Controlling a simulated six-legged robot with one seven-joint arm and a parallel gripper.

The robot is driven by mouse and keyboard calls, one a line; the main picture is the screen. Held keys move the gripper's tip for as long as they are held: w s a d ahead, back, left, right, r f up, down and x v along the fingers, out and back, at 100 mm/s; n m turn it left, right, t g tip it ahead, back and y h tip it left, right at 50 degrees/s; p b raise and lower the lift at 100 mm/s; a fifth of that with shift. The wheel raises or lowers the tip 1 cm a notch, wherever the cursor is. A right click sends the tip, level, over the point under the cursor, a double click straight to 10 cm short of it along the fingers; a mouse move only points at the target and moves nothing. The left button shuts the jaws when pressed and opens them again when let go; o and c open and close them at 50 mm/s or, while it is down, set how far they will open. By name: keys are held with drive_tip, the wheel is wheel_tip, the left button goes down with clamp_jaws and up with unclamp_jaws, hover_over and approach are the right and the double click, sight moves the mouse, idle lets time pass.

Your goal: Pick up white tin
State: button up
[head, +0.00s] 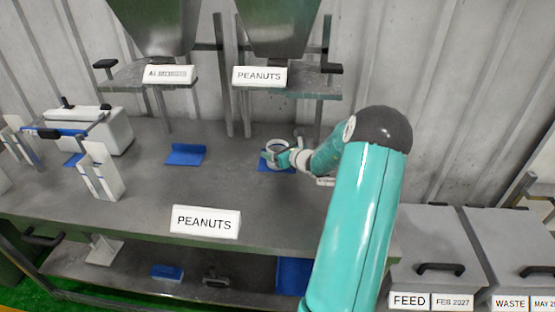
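A white round tin (278,144) stands on a blue mat (264,168) on the grey table, under the right hopper. My teal arm reaches in from the right and my gripper (273,156) is at the tin's near side, overlapping it in the head view. The fingers are small and partly merge with the tin, so I cannot tell whether they touch it or are open or shut. Part of the tin's front is hidden by the gripper.
A second blue mat (185,154) lies empty to the left. A white box machine (95,130) stands at the table's left. Two hoppers hang at the back with a PEANUTS label (259,76). Another PEANUTS sign (205,221) is at the front edge. Grey lidded bins (437,250) stand right.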

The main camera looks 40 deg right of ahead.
drive_tip(key=c, duration=0.9)
drive_tip(key=shift+r, duration=0.1)
drive_tip(key=shift+c, duration=0.2)
